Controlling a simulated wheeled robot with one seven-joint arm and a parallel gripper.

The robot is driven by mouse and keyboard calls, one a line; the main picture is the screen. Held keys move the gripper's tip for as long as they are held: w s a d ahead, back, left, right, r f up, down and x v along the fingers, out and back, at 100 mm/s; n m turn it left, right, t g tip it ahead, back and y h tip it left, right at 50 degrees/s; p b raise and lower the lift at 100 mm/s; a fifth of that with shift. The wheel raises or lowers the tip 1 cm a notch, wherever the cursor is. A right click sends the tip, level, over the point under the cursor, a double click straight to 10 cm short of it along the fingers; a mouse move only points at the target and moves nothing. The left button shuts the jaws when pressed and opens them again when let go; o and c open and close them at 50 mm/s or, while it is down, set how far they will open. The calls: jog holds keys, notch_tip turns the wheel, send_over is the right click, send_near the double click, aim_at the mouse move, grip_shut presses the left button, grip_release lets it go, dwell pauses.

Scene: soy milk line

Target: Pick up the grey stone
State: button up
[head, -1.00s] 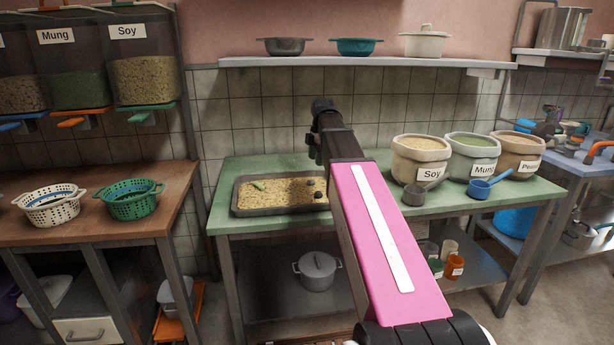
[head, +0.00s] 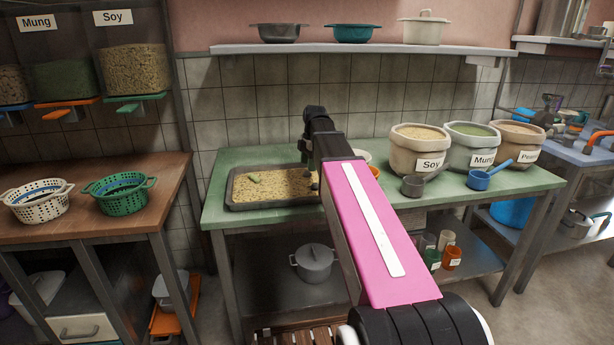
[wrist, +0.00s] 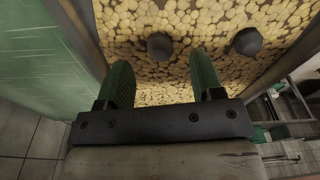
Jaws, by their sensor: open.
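Two dark grey, rounded stones lie on the beans in the wrist view: one near the centre (wrist: 160,46), the other to the right (wrist: 248,41). In the head view my arm mostly hides them. The beans lie in a shallow dark tray (head: 232,190) on the green table. My gripper (wrist: 161,68) is open and empty, its two green fingers above the beans. The central stone appears between and just beyond the fingertips in the wrist view; the other is to the right of the fingers. The gap in height cannot be told.
Soy (head: 418,155), mung and another sack stand at the right of the green table (head: 330,217), with a grey scoop (head: 413,186) and a blue scoop (head: 480,179) in front. A shelf (head: 360,49) with pots hangs above.

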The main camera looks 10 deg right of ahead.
aim_at(307, 174)
jog(key=shift+a+f, duration=0.15)
jog(key=shift+f, duration=0.8)
jog(key=shift+a+f, duration=0.15)
jog(key=shift+f, duration=0.8)
jog(key=c, duration=1)
jog(key=shift+r, duration=0.2)
